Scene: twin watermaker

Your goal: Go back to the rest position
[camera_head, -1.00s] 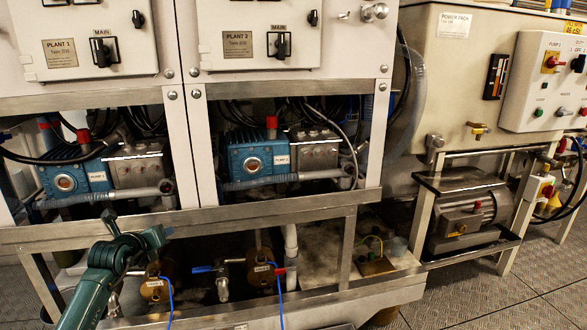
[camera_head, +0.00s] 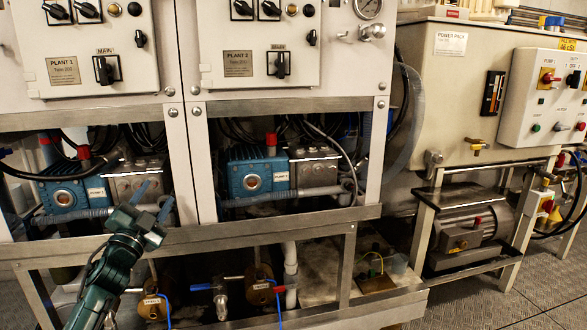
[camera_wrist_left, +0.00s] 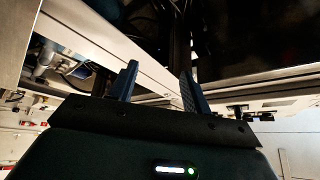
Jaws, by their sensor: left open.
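My left gripper (camera_head: 153,199) is in the lower left of the head view, on my dark green arm. Its two blue fingers stand apart with nothing between them. It is in front of the Plant 1 bay, by the metal crossbar (camera_head: 240,224). The left wrist view shows the same open, empty fingers (camera_wrist_left: 160,84) and, beyond them, a pale frame. My right gripper is in neither view.
Blue pumps sit in the bays, one at left (camera_head: 75,190) and one in the middle (camera_head: 252,176). Brass-coloured cylinders (camera_head: 259,285) are below the crossbar. The power pack (camera_head: 455,90) and its motor (camera_head: 465,232) are at right. Open floor (camera_head: 490,300) lies at lower right.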

